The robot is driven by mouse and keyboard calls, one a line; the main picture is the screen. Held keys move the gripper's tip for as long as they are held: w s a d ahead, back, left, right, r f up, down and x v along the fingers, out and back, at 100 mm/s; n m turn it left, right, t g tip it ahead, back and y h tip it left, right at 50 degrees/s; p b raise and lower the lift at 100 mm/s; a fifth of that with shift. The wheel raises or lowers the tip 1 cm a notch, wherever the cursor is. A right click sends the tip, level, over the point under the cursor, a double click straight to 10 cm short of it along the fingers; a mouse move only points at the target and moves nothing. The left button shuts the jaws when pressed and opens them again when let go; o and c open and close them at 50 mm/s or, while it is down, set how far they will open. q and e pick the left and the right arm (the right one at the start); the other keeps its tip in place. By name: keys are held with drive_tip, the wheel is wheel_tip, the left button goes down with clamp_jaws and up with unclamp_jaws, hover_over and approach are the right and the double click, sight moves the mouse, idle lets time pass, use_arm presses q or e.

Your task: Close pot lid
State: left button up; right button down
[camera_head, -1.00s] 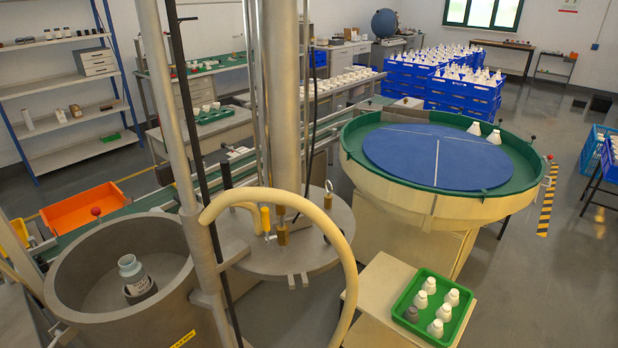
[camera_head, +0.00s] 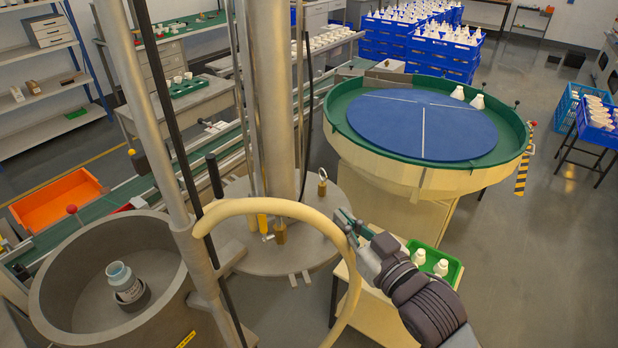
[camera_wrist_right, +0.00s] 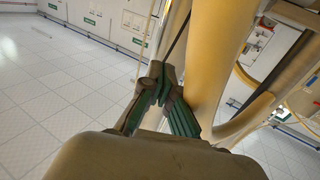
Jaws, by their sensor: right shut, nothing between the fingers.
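The pot (camera_head: 48,285) is a large grey open cylinder at the lower left of the head view, with a labelled bottle (camera_head: 125,283) standing in a dark holder inside it. The round grey pot lid (camera_head: 310,240) is swung out to the right of the pot, at about rim height, beside the thick column. A ring handle (camera_head: 322,182) and brass fittings stand on the lid. My right gripper (camera_head: 350,222) is at the right edge of the lid, shut and empty, close by the thick yellow hose. Its green-padded fingers (camera_wrist_right: 165,95) show beside the hose in the wrist view. My left gripper is not in view.
The yellow hose (camera_head: 349,290) arches over the lid and hangs down in front. Steel posts (camera_head: 150,110) stand between pot and lid. A round table with a blue top (camera_head: 440,130) is behind right.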

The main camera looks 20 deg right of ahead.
sight(304, 176)
drive_tip(key=p+x, duration=0.3)
drive_tip(key=x, duration=0.8)
drive_tip(key=shift+w+r+p, duration=0.15)
drive_tip(key=shift+p, duration=0.2)
drive_tip(key=shift+w+a+f, duration=0.15)
drive_tip(key=shift+w+f, duration=0.05)
drive_tip(key=shift+w, duration=0.35)
